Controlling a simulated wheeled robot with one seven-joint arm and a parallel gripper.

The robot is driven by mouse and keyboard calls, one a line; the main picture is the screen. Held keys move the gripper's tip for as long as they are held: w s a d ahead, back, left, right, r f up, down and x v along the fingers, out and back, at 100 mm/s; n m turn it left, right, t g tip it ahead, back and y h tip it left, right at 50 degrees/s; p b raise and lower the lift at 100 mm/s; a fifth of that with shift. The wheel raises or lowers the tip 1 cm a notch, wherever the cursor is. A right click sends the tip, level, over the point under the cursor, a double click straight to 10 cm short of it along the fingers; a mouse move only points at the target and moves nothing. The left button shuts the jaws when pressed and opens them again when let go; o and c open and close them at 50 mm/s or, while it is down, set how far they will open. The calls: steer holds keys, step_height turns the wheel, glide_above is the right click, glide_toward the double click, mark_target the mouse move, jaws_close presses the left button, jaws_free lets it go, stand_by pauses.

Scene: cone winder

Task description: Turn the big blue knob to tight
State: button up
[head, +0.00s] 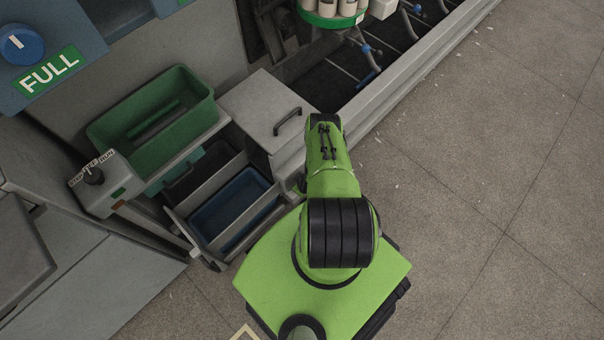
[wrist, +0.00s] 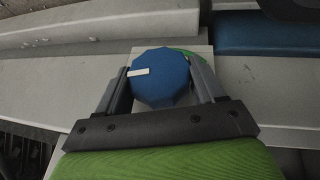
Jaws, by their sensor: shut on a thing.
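The big blue knob (wrist: 160,80) fills the middle of the wrist view. It is faceted, with a white pointer bar on its face reaching to the left edge. It sits on a pale plate (wrist: 146,53), and part of a green mark shows behind its upper right side; no lettering is readable there. My gripper (wrist: 161,78) is shut on the knob, with one finger against its left side and one against its right. In the head view my arm hides my gripper, and I cannot make out this knob there.
Another blue knob (head: 21,44) above a green FULL label (head: 49,71) is at the head view's top left. A green bin (head: 155,120), a black selector switch (head: 93,175) and a handled grey lid (head: 262,108) are left of my arm. Open floor lies right.

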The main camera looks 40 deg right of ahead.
steer(key=shift+d+y, duration=0.2)
steer(key=shift+y, duration=0.9)
steer(key=shift+m+y, duration=0.6)
steer(key=shift+y, duration=0.9)
steer(key=o, duration=1)
steer(key=p+v, duration=0.7)
steer(key=v, duration=0.8)
steer(key=shift+d+r, duration=0.25)
steer(key=shift+r, duration=0.1)
steer(key=shift+s, duration=0.1)
